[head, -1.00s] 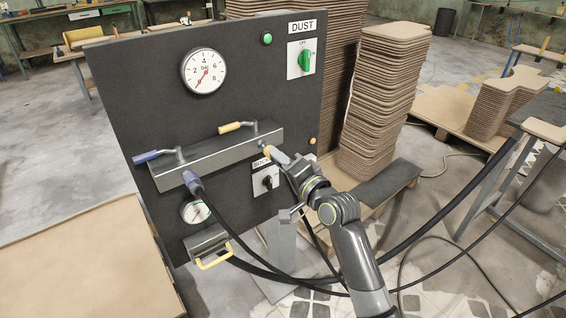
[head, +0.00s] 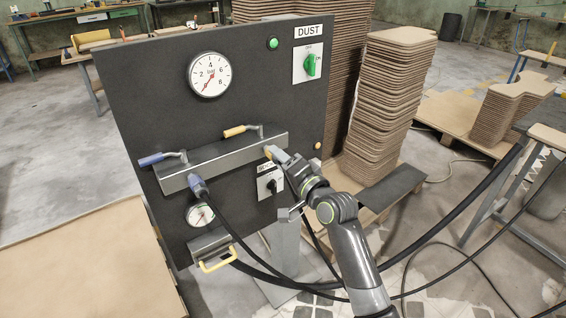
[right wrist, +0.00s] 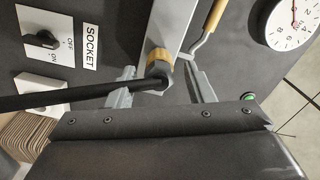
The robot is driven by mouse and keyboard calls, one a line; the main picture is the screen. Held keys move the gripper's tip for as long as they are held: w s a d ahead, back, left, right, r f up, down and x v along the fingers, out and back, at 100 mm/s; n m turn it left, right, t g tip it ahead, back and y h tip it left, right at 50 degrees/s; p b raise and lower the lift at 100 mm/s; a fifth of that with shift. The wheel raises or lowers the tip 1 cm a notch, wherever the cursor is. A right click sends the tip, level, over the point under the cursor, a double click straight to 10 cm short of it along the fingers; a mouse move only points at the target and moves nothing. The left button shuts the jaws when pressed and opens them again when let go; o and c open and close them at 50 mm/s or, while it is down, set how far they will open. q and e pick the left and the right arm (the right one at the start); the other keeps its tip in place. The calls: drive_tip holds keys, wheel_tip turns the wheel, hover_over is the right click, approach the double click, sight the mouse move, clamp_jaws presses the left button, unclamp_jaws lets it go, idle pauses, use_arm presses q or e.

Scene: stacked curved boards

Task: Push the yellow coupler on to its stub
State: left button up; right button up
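The yellow coupler (right wrist: 158,62) shows in the right wrist view as a yellow ring with a dark nut, at the end of a black hose (right wrist: 75,93). The ring sits close against the grey manifold (right wrist: 168,25); the stub itself is hidden, so I cannot tell how far on it is. In the head view the coupler (head: 268,152) is a small yellow patch under the manifold's right end. My right gripper (right wrist: 162,83) is open, one finger on each side of the coupler, with gaps visible. It also shows in the head view (head: 277,158). My left gripper is out of view.
A blue coupler (head: 198,188) hangs under the manifold's left end. Blue (head: 152,159) and yellow (head: 235,131) valve levers stand above it. The SOCKET switch (right wrist: 42,39) is beside the hose. Stacked boards (head: 385,105) stand right of the panel. Black hoses cross below my arm.

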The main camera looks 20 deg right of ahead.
drive_tip(key=shift+o, duration=0.2)
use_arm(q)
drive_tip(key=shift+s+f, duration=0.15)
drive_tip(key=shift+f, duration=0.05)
use_arm(e)
drive_tip(key=v, duration=1.7)
drive_tip(key=shift+s, duration=0.2)
drive_tip(key=shift+d, duration=0.1)
